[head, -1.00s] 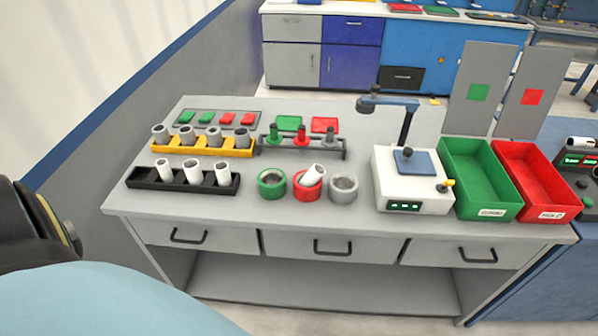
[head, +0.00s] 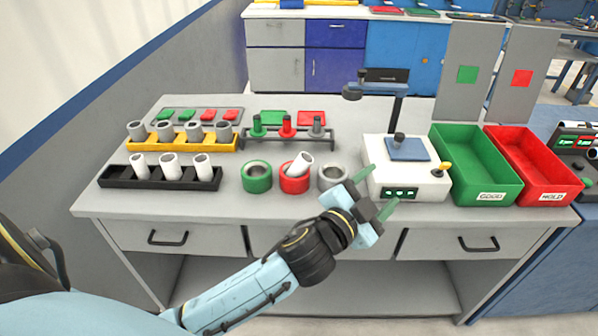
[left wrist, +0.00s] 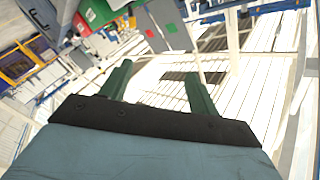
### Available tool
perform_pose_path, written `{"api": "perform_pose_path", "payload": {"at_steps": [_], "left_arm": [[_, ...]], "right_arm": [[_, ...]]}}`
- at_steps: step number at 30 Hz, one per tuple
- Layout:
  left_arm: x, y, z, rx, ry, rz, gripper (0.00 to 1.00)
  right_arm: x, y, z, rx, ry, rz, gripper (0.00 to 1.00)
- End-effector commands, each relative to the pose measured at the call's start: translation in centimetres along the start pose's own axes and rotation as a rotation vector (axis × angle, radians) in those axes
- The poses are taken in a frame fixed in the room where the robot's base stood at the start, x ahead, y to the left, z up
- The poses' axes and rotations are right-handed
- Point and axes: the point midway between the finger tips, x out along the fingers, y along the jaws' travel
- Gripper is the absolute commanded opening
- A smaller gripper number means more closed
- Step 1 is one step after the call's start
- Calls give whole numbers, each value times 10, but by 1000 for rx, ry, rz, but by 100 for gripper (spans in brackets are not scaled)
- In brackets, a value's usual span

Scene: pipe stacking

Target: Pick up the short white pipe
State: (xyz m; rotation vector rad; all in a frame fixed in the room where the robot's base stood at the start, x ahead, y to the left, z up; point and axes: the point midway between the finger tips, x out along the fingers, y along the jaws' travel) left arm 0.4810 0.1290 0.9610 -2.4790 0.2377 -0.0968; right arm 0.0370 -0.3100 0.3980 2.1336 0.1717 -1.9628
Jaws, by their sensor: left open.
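Several white pipes are on the grey table. One short white pipe (head: 301,162) leans tilted in the red ring (head: 294,184). Three others stand in the black rack (head: 118,177) at the left, one of them here (head: 169,167). My left gripper (head: 384,186) is open and empty in front of the white device, right of the rings and apart from the pipes. Its two green fingers also show in the left wrist view (left wrist: 158,82), spread with nothing between them; no pipe shows there. My right gripper is not in view.
A green ring (head: 257,179) and a grey ring (head: 333,177) flank the red one. A yellow rack (head: 167,145) holds grey pipes. The white device (head: 425,186), green bin (head: 480,186) and red bin (head: 545,188) fill the table's right side.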

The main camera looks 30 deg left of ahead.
Motion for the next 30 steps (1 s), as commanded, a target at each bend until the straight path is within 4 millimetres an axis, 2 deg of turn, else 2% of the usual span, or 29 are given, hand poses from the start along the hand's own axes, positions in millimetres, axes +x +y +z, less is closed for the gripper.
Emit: {"api": "perform_pose_path", "payload": {"at_steps": [1,5,6,9,11,13,16,18,20,21,23,25,27,30], "left_arm": [[10,-4,-27,63,113,-8,61],[22,2,-97,256,427,1,61],[23,8,-118,328,533,16,61],[16,32,-161,547,808,87,61],[10,51,-175,691,957,153,61],[2,72,-178,869,1110,254,61],[-5,96,-159,1136,1275,443,61],[-4,103,-132,1329,1343,605,61],[0,98,-102,1494,1363,765,61],[5,90,-81,1603,1356,879,61],[13,68,-47,1755,1309,1066,61],[22,31,-12,1909,1204,1287,61],[29,-14,17,2023,1054,1498,61],[32,-78,42,2115,814,1749,61]], "right_arm": [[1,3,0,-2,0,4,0],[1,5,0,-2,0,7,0],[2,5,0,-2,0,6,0],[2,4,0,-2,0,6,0],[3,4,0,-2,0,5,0],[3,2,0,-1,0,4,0],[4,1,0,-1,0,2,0],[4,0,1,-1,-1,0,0],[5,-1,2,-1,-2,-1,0],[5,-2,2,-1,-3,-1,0],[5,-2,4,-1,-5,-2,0],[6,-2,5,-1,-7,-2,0],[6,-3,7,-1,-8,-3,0],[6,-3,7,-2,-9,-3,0]]}}
